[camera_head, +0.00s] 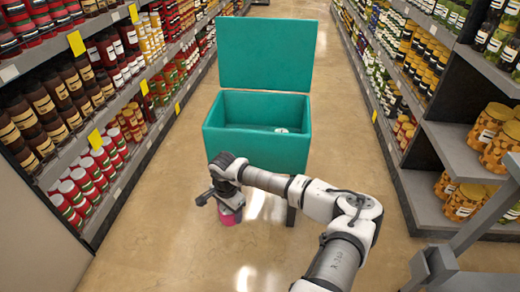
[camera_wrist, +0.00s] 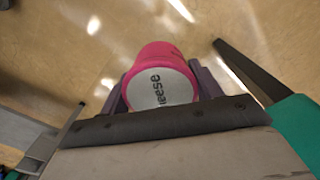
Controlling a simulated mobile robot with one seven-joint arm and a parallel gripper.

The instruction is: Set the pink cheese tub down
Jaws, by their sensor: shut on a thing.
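The pink cheese tub (camera_wrist: 155,56) is held between the fingers of my gripper (camera_wrist: 162,88) in the wrist view. Its pale lid, with part of the word "cheese" on it, faces the camera. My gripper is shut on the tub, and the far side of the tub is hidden.
A teal box (camera_head: 257,150) on legs stands mid-aisle with its lid (camera_head: 266,55) raised. A small pale item (camera_head: 281,130) lies inside. Full store shelves (camera_head: 100,130) line the left, and more shelves (camera_head: 440,120) line the right. Floor (camera_head: 170,220) is clear around the tub.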

